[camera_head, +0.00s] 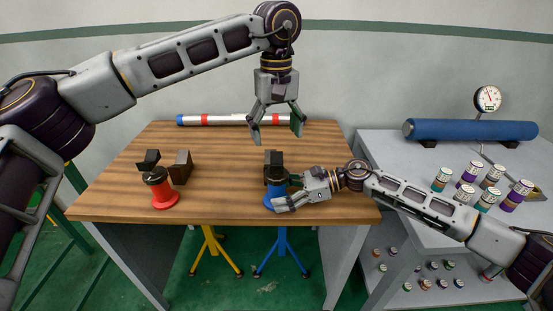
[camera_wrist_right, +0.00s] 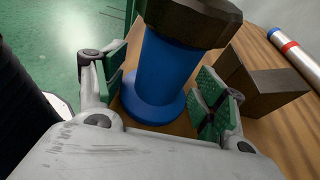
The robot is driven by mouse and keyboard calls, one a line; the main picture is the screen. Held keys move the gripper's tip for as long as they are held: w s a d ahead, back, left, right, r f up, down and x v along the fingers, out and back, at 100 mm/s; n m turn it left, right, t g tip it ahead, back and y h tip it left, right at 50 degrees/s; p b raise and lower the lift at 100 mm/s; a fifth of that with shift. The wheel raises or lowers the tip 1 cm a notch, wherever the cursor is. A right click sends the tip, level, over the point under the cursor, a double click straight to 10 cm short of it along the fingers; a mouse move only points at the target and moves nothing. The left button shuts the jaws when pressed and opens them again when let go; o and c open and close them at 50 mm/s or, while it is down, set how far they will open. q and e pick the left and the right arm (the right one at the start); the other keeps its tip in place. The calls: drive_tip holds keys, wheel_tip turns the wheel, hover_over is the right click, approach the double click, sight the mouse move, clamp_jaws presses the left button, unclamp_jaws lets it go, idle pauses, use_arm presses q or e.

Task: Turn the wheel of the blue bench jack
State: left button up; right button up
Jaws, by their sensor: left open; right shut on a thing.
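The blue bench jack (camera_head: 273,196) stands upright near the front edge of the wooden table, with a dark faceted part on top. In the right wrist view its blue column and round foot (camera_wrist_right: 165,75) lie between the green-padded fingers, below the dark part (camera_wrist_right: 195,18). My right gripper (camera_head: 285,192) comes in from the right and is shut on the jack; finger contact is partly hidden. It also shows in the right wrist view (camera_wrist_right: 165,92). I cannot clearly make out the wheel apart from the dark top. My left gripper (camera_head: 276,136) is open and empty above the table, behind the jack.
A red jack (camera_head: 164,194) and a dark block (camera_head: 181,167) stand at the left of the wooden table (camera_head: 225,190). A white pipe (camera_head: 225,119) lies along the back. A grey bench (camera_head: 395,160) at right holds a blue cylinder (camera_head: 470,130) and several small cans.

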sight(277, 164)
use_arm(q)
drive_tip(key=shift+s+m, duration=0.3)
drive_tip(key=shift+m, duration=1.1)
drive_tip(key=shift+f, duration=0.15)
drive_tip(key=shift+f, duration=5.85)
drive_tip(key=shift+c, duration=0.4)
drive_tip(key=c, duration=1)
